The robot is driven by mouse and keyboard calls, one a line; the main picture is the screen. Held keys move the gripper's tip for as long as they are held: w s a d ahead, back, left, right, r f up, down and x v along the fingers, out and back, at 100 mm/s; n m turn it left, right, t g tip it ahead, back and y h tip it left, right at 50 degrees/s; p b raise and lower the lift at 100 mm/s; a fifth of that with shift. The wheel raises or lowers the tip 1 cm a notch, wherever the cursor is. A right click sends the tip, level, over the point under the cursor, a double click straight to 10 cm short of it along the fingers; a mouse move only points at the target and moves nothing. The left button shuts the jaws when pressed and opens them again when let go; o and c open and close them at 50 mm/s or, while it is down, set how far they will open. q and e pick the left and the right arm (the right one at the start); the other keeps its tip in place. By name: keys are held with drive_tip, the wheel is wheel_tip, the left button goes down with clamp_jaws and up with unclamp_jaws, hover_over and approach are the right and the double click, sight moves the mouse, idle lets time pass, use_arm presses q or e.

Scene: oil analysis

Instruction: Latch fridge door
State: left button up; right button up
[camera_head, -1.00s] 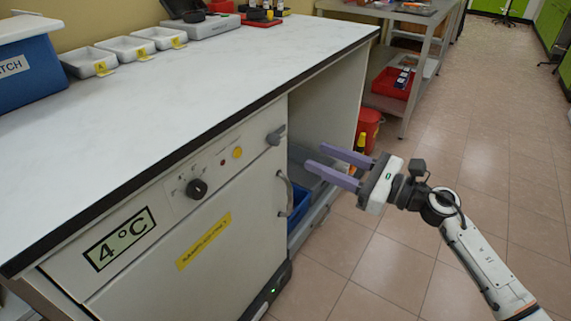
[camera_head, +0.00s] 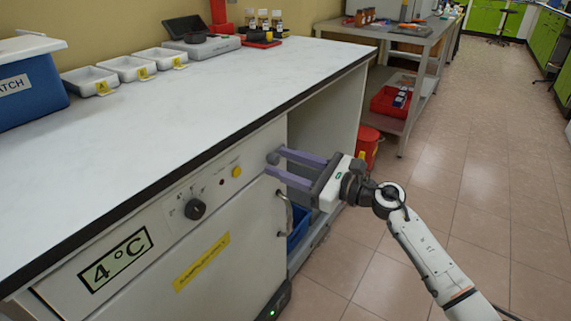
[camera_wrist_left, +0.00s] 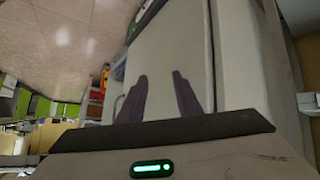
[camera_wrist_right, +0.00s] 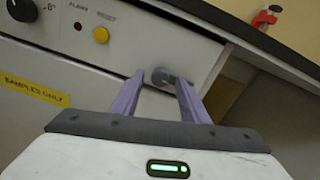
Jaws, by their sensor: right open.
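The white fridge door (camera_head: 215,265), under the bench, carries a yellow label and a curved handle (camera_head: 286,213). It looks closed against its frame, though a small gap would be hard to tell. The grey latch (camera_head: 272,158) sits on the panel above the door's upper right corner. My right gripper (camera_head: 274,163) is open with its purple fingers at the latch. In the right wrist view the latch (camera_wrist_right: 163,77) shows between the fingertips; contact cannot be told. My left gripper (camera_wrist_left: 160,88) shows only in its wrist view, fingers apart and empty, facing a pale panel.
The worktop (camera_head: 200,100) overhangs the fridge panel, which has a black dial (camera_head: 195,209) and a yellow button (camera_head: 236,172). An open bay with a blue bin (camera_head: 299,228) lies right of the fridge. The floor (camera_head: 480,210) on the right is clear.

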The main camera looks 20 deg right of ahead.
clamp_jaws()
